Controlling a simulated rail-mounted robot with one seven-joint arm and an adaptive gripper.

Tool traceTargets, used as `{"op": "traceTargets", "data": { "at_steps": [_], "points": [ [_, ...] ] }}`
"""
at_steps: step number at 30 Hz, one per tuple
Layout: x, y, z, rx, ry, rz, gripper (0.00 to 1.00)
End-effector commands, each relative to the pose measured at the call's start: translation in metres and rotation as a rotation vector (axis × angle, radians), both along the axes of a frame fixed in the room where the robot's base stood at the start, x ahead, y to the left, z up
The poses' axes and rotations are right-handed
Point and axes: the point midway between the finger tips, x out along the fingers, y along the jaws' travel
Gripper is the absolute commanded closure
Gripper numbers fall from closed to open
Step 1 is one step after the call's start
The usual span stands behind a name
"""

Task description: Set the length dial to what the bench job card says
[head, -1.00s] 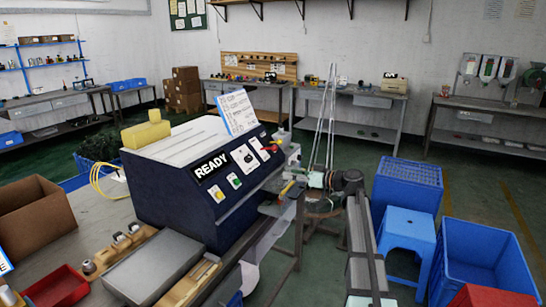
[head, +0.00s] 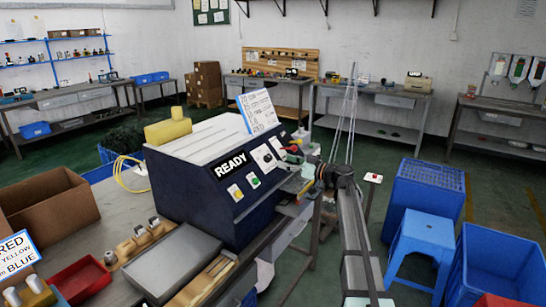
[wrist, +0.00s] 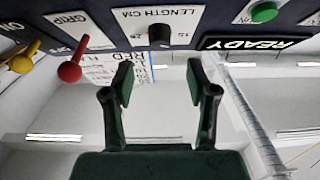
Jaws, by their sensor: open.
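The length dial is a black knob (wrist: 160,36) on a white plate marked LENGTH CM, seen upside down in the wrist view; its exact setting is unclear. In the head view its white plate (head: 263,158) is on the front of the dark blue machine (head: 190,190). My gripper (wrist: 162,80) is open and empty, its two fingers apart and pointing at the panel, with the knob ahead between them and not touched. A white card with blue edges (head: 258,110) stands on the machine; its small writing is unreadable.
Beside the dial are a red-tipped grip lever (wrist: 71,71), a yellow lever (wrist: 21,63), a green button (wrist: 264,12) and the READY display (head: 230,165). A RED/YELLOW/BLUE card (head: 14,250) stands at left. A blue stool (head: 420,235) and crates stand right of my arm.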

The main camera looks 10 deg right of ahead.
Motion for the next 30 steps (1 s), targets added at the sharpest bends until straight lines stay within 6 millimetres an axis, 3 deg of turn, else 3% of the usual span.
{"op": "traceTargets", "data": {
  "at_steps": [6,12,24,25,27,30],
  "points": [
    [0.028,0.030,0.001,0.000,0.001,0.002,0.42],
    [0.042,0.045,0.000,-0.001,0.001,0.000,0.42],
    [0.045,0.051,0.000,0.000,0.000,0.000,0.42],
    [0.045,0.051,0.000,0.000,0.000,0.000,0.46],
    [0.045,0.051,0.000,0.000,0.000,0.000,0.70],
    [0.045,0.050,0.000,0.000,0.000,0.000,1.00]
  ]
}}
